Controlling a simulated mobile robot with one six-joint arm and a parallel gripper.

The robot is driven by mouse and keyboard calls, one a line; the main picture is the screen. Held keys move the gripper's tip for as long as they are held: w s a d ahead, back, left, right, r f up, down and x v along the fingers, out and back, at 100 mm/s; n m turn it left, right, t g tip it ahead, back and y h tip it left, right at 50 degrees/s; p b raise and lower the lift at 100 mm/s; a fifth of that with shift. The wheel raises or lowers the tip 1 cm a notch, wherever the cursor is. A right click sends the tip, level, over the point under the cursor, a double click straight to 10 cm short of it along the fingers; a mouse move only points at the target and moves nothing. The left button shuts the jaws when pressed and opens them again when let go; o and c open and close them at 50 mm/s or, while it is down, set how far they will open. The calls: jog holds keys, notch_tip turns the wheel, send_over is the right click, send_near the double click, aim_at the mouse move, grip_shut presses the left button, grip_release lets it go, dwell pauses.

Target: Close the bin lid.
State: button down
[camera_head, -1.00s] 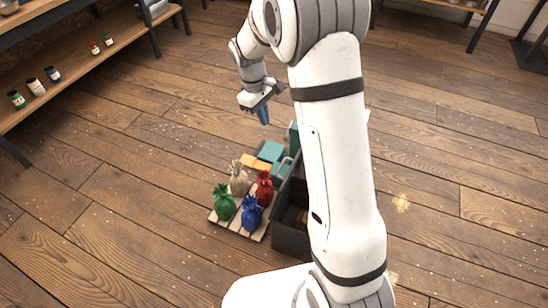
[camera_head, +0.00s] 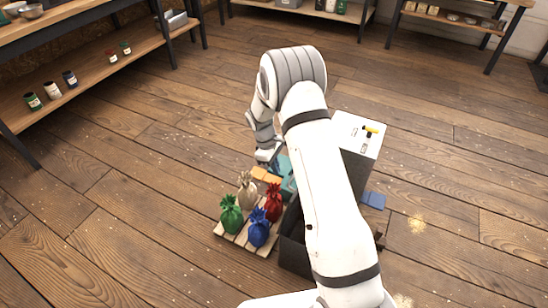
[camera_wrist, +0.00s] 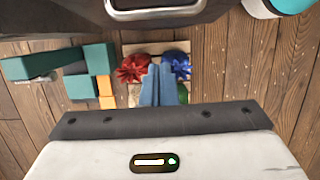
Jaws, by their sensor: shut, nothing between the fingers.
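The dark bin (camera_head: 296,252) stands on the floor, mostly hidden behind my arm in the head view. Its lid cannot be clearly made out there. In the wrist view a dark panel (camera_wrist: 85,22) with a metal handle (camera_wrist: 155,12) crosses the top edge; I cannot tell whether it is the lid or a bin wall. My gripper (camera_wrist: 163,72) has its blue fingers together and empty, apart from the handle in the picture. In the head view, the wrist hangs low just behind the pallet, with the fingertips not clearly visible.
A pallet (camera_head: 232,240) holds green (camera_head: 231,216), tan (camera_head: 247,192), blue (camera_head: 258,229) and red (camera_head: 273,203) sacks, left of the bin. An orange block (camera_head: 265,174) and teal pieces (camera_wrist: 95,60) lie close by. A white-topped box (camera_head: 345,128) stands behind. Left floor is clear.

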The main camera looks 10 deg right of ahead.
jog(key=shift+s+d, duration=0.6)
jog(key=shift+d, duration=0.25)
jog(key=shift+s+d, duration=0.55)
jog(key=shift+d, duration=0.25)
